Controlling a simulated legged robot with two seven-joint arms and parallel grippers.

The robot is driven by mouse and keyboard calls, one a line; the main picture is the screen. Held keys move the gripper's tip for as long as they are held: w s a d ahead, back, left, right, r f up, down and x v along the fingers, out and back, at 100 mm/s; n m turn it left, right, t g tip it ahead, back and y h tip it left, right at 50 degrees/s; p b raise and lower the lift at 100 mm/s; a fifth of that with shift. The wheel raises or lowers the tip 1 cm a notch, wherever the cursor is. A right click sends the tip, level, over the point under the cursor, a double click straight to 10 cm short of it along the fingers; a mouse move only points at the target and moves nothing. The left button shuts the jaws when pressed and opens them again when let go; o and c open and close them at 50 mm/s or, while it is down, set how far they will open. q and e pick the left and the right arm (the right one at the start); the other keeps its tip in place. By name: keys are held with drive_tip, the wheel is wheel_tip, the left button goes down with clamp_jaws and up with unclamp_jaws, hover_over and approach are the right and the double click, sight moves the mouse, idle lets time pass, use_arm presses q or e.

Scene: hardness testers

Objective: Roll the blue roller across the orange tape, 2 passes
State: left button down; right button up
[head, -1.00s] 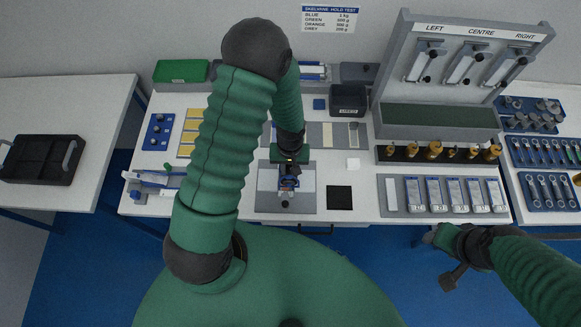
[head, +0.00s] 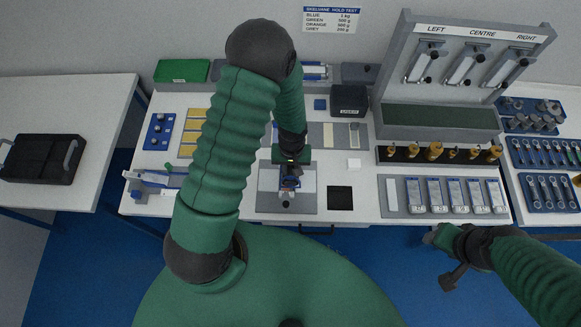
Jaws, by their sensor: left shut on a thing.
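My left gripper (head: 289,172) points down over a grey mat (head: 270,205) at the front middle of the table. It is shut on a small tool with blue and dark parts, which I take to be the blue roller (head: 289,186). The roller is over a pale plate (head: 268,181) on the mat. I cannot tell whether it touches the plate. No orange tape can be made out on the plate; the gripper and roller hide part of it. My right gripper (head: 446,240) hangs in front of the table's front edge at the right; its jaws are unclear.
Yellow strips (head: 190,138) lie on the left.

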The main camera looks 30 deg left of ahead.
use_arm(q)
drive_tip(key=shift+f, duration=0.35)
idle(0.7)
idle(1.1)
drive_tip(key=shift+s+a, duration=0.25)
drive_tip(key=shift+a, duration=0.35)
drive_tip(key=shift+s+a, duration=0.25)
drive_tip(key=shift+a, duration=0.3)
idle(2.1)
drive_tip(key=shift+p, duration=0.3)
wheel_tip(320, 180, up, 6)
drive_tip(key=p, duration=0.5)
idle(0.4)
